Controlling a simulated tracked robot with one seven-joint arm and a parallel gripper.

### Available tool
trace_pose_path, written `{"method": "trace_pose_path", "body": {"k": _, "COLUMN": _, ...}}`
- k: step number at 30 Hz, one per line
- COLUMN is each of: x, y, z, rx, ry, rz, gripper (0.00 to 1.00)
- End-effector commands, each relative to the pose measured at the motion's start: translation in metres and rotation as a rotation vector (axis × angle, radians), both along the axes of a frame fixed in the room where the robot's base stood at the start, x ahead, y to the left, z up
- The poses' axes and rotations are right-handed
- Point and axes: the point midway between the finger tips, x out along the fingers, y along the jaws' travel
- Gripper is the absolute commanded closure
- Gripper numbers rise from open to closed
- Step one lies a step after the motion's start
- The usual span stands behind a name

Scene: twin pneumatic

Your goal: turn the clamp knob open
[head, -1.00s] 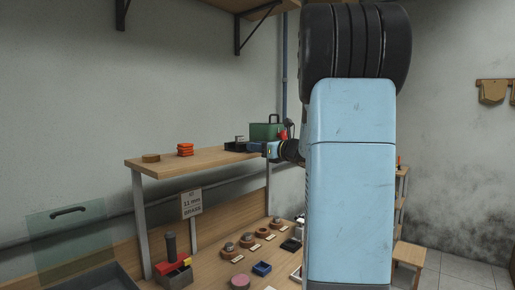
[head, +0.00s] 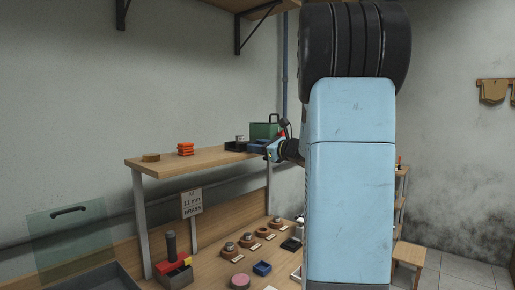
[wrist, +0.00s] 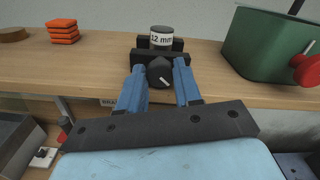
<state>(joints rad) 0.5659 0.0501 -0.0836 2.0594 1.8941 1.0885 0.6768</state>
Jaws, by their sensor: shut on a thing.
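The clamp knob (wrist: 160,74) is dark and round with a white mark line that points down to the right in the wrist view. It sits on the front of a black clamp block (wrist: 142,56) on the raised wooden shelf. A cylinder labelled 12 mm (wrist: 161,38) stands upright in the clamp. My gripper (wrist: 160,80) is shut on the knob, one blue finger on each side. In the head view my gripper (head: 270,151) is small at the shelf's right end, and the clamp (head: 237,146) shows beside it; the knob is hidden there.
A green box (wrist: 265,48) with a red knob (wrist: 306,70) stands close to the right of the clamp. Orange stacked pieces (wrist: 63,31) and a brown disc (wrist: 14,34) lie to the left. Below the shelf (head: 200,157), a lower bench holds several small parts.

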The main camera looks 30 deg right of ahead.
Motion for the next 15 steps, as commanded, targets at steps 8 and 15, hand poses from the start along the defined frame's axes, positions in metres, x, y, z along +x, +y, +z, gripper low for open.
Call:
{"method": "trace_pose_path", "body": {"k": 8, "x": -0.0002, "y": -0.0003, "z": -0.0004, "rx": 0.002, "ry": 0.002, "rz": 0.000, "gripper": 0.61}}
{"method": "trace_pose_path", "body": {"k": 15, "x": -0.0001, "y": -0.0001, "z": -0.0002, "rx": 0.002, "ry": 0.001, "rz": 0.000, "gripper": 0.42}}
